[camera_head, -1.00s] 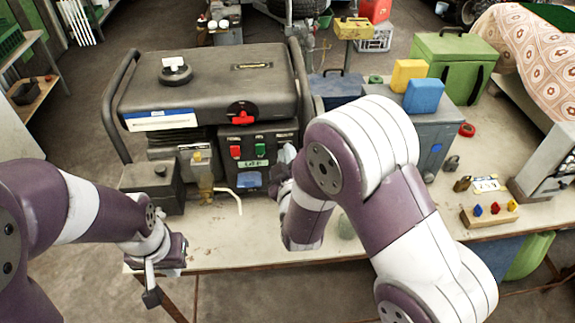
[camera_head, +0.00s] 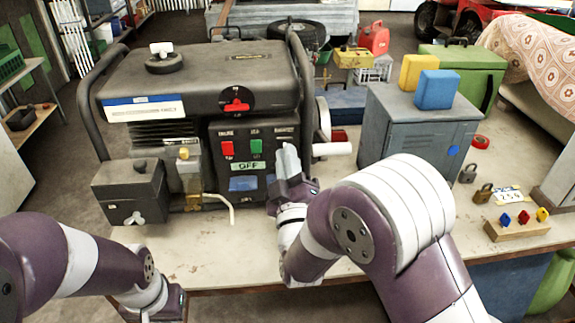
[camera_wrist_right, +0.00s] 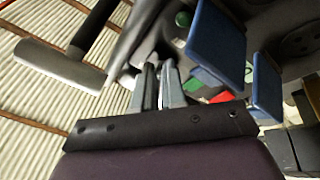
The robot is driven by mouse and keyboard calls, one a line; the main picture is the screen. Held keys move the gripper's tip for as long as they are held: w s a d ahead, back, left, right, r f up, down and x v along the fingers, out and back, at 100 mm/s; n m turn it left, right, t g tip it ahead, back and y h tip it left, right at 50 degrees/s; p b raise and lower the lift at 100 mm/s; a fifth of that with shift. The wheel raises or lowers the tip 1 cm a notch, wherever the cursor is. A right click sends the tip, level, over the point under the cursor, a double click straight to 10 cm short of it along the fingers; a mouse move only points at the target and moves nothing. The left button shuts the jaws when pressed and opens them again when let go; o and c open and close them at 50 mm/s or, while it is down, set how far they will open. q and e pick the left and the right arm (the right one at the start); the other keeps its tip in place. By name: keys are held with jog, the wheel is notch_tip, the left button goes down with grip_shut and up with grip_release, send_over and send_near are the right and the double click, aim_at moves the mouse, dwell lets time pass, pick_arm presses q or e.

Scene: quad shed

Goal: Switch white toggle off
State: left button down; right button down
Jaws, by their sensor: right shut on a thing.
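The dark generator has a front panel (camera_head: 230,185) with a red toggle (camera_head: 227,148), a green toggle (camera_head: 256,146) and an OFF label below them. My right gripper (camera_head: 288,150) is at the panel's right side, under the third label. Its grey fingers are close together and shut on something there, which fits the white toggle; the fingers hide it.
A grey cabinet (camera_head: 405,125) with yellow and blue blocks on top stands right of the generator. A white horizontal handle (camera_head: 332,149) sticks out beside my right gripper. Padlocks and a wooden peg block (camera_head: 515,229) lie at right. The front bench strip is mostly clear.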

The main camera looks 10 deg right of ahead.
jog(key=c, duration=1.2)
grip_release()
jog(key=b+v, duration=0.1)
jog(key=v, duration=1.1)
jog(key=shift+s+b, duration=0.3)
jog(key=shift+s, duration=0.05)
jog(key=shift+f, duration=0.1)
